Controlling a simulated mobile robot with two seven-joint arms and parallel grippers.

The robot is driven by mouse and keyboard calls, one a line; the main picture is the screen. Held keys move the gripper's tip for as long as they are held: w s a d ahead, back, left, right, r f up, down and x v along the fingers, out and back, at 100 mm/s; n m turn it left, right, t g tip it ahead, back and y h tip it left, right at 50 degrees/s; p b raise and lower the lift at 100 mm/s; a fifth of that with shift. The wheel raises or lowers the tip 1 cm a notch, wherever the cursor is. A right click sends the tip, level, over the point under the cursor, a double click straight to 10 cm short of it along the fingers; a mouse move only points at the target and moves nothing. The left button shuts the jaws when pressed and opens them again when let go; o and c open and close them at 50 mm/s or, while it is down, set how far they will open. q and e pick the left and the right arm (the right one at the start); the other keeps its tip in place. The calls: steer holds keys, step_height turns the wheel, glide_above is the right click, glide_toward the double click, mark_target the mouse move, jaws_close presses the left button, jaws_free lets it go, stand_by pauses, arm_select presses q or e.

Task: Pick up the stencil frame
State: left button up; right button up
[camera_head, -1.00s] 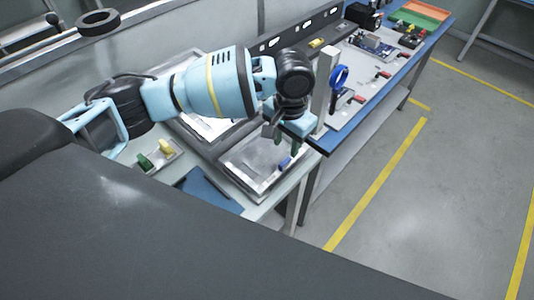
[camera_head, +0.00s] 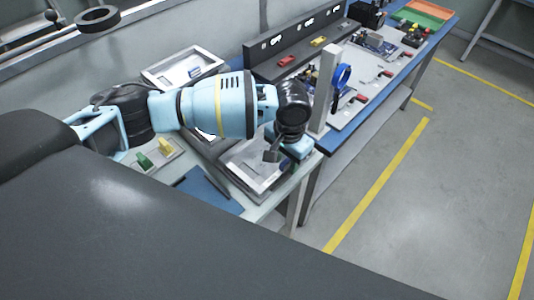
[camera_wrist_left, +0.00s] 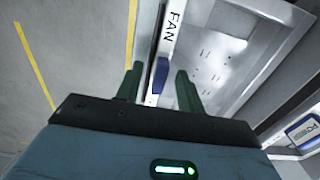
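The stencil frame (camera_head: 240,178) is a flat silver metal frame on the light bench, partly covered by my left arm in the head view. In the left wrist view its white edge, marked "FAN" (camera_wrist_left: 170,35), carries a blue tab (camera_wrist_left: 160,76). My left gripper (camera_wrist_left: 160,85) is open, with one green finger on each side of this edge and tab. Gaps show between the fingers and the edge. In the head view my left gripper (camera_head: 287,160) is over the frame's right end, its fingers mostly hidden. My right gripper is not in view.
A small tray with green and yellow pieces (camera_head: 150,158) and a dark blue mat (camera_head: 210,192) lie left and in front.

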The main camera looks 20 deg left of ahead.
arm_select(q)
jaws_close()
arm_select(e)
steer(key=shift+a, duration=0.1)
arm_select(q)
steer(key=shift+r, duration=0.15)
